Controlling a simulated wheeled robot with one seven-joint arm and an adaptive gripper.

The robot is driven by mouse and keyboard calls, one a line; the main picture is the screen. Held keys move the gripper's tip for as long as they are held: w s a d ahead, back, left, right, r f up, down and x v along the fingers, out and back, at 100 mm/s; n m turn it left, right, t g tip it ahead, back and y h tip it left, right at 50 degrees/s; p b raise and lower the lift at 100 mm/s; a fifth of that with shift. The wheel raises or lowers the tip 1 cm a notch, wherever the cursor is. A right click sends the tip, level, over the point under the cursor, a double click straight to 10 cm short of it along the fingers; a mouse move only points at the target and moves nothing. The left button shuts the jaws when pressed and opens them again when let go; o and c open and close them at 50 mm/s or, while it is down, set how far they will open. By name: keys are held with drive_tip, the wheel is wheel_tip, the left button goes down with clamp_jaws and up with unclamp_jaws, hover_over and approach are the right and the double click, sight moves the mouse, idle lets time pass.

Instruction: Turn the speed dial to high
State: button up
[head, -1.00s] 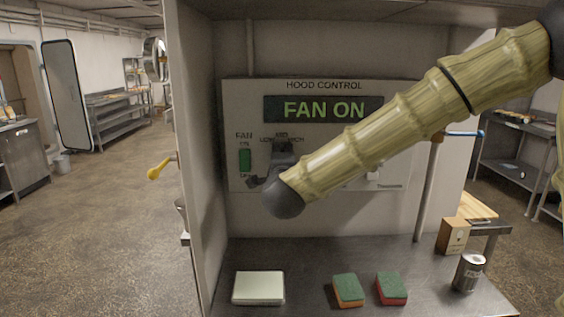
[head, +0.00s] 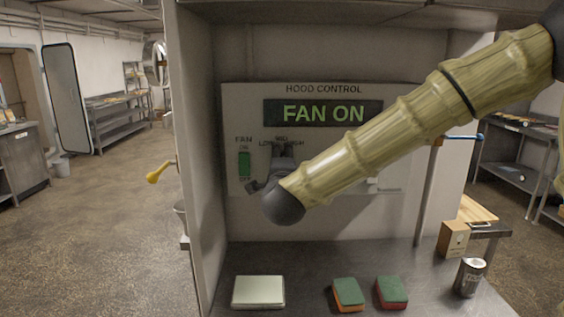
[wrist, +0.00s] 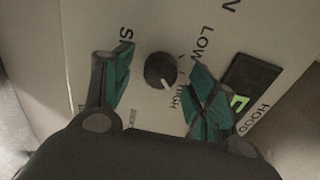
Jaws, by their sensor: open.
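The speed dial (wrist: 160,70) is a round dark knob on the pale hood control panel (head: 233,103). In the wrist view its white pointer mark faces the lower right, toward the word HIGH. My gripper (wrist: 162,62) is open, with one green-padded finger on either side of the dial. I cannot tell whether either finger touches it. In the head view my gripper (head: 284,156) is in front of the panel and hides the dial. The LOW and HIGH labels show just above it.
The display (head: 323,112) reads FAN ON. A green fan switch (head: 244,164) sits left of my gripper. On the counter below are a pale flat box (head: 258,291), two sponges (head: 348,293) (head: 391,292) and a can (head: 469,277). A yellow-handled lever (head: 160,172) sticks out at left.

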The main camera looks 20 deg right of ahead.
drive_tip(key=v, duration=1.1)
drive_tip(key=shift+s, duration=0.1)
